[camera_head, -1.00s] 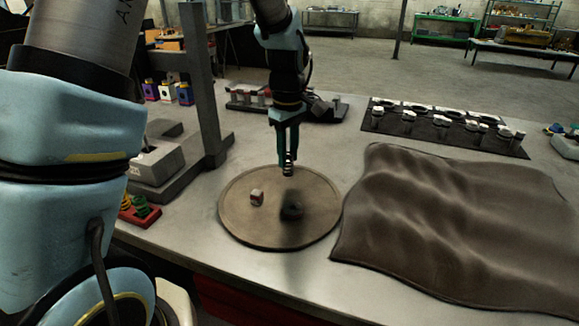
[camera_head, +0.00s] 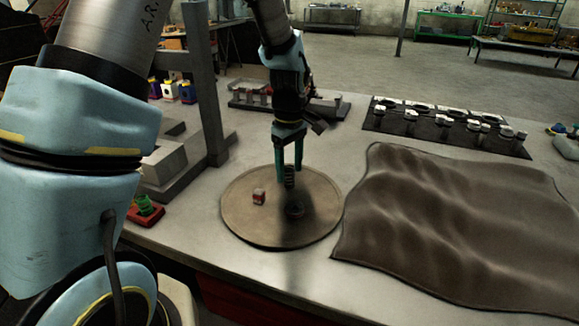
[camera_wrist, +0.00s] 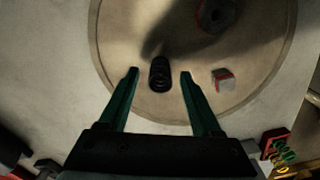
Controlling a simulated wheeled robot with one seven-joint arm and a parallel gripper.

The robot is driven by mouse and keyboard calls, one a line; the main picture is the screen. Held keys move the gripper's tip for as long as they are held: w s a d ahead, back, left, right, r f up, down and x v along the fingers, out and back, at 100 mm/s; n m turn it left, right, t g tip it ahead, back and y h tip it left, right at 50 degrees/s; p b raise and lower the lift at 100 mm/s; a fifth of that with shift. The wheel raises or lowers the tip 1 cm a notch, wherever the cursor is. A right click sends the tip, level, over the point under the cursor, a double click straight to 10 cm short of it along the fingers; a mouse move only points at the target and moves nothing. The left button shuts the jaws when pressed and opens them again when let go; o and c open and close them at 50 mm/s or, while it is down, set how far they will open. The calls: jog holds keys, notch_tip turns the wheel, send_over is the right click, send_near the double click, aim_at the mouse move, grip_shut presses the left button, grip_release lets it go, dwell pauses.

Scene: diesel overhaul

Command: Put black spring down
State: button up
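The black spring (camera_wrist: 160,75) stands between my gripper's fingers in the wrist view, with a clear gap on either side. In the head view the spring (camera_head: 289,177) appears to rest on the back part of the round tan disc (camera_head: 243,225). My gripper (camera_head: 289,172) points down over the disc, its two green fingers apart. In the wrist view my gripper (camera_wrist: 160,73) is open around the spring without visible contact.
A small red and grey block (camera_head: 259,197) and a dark round part (camera_head: 295,209) lie on the disc. A brown cloth (camera_head: 450,225) covers the bench at right. A grey upright post (camera_head: 204,85) and a red tray with coloured springs (camera_head: 146,211) are at left.

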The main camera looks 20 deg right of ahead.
aim_at(289, 167)
notch_tip(289, 167, up, 12)
jog(key=b, duration=0.2)
jog(key=s+a+f+m, duration=0.1)
jog(key=a+f+m, duration=0.1)
jog(key=a, duration=0.8)
jog(key=s+a+f+m+t, duration=0.1)
jog(key=a+f+m, duration=0.1)
jog(key=a, duration=0.8)
jog(key=s+a+f+m, duration=0.2)
jog(key=a, duration=0.8)
jog(key=shift+a+f+t, duration=0.15)
jog(key=shift+f+t, duration=0.15)
jog(key=shift+f, duration=0.05)
jog(key=shift+s, duration=0.1)
